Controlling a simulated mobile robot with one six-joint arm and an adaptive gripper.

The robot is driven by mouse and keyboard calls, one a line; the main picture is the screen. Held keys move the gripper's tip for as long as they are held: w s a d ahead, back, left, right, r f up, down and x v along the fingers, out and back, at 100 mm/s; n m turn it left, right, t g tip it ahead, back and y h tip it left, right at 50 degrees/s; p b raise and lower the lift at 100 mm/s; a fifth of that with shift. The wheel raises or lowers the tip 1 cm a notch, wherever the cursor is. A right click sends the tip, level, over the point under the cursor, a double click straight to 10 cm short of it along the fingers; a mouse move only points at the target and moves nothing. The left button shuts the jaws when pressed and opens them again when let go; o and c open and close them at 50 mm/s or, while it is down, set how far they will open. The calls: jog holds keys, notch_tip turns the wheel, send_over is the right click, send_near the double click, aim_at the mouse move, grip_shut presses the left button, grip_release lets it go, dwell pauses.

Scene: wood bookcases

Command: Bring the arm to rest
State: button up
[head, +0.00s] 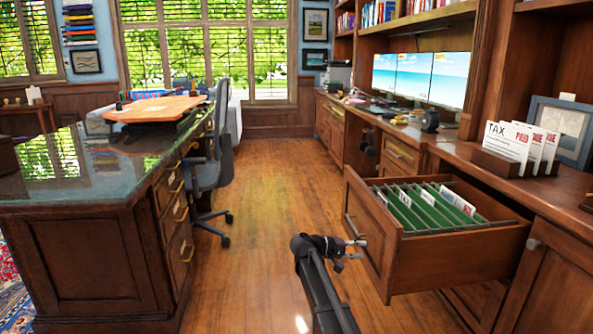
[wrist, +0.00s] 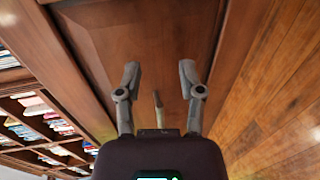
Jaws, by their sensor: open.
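My gripper (head: 352,249) is in front of the open file drawer (head: 380,262) in the head view, beside the drawer's front panel. In the wrist view my gripper (wrist: 160,80) has its two fingers spread wide. The drawer handle (wrist: 157,100) shows between the fingers, and the drawer's wooden front fills the space beyond them. I cannot tell whether a finger touches the handle. The drawer is pulled out and holds green hanging folders (head: 430,207) with white papers. My arm reaches up from the bottom of the head view.
A glass-topped desk (head: 75,160) and an office chair (head: 207,170) stand on the left. The wooden floor (head: 262,205) between desk and cabinets is clear. A letter holder (head: 502,164) with tax envelopes and several monitors (head: 412,75) stand on the right counter.

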jog(key=shift+s, duration=0.25)
jog(key=shift+s+d+f+y+p, duration=0.15)
jog(key=shift+s+f+y+p, duration=0.05)
jog(key=shift+s+y+p, duration=0.2)
jog(key=shift+s+d+f, duration=0.2)
jog(key=shift+s+d, duration=0.15)
jog(key=shift+s, duration=0.3)
jog(key=s+a+f+m+g+y+p, duration=0.15)
jog(key=s+y+p, duration=0.5)
jog(key=s, duration=0.65)
jog(key=s+a+g+y+p, duration=0.1)
jog(key=s+a+y+p, duration=0.2)
jog(key=s+y+p, duration=0.65)
notch_tip(320, 180, up, 38)
jog(key=s+h+p, duration=0.1)
jog(key=s+p, duration=0.1)
jog(key=p, duration=3.1)
jog(key=shift+s+p, duration=0.3)
jog(key=shift+p, duration=0.1)
jog(key=shift+t, duration=0.25)
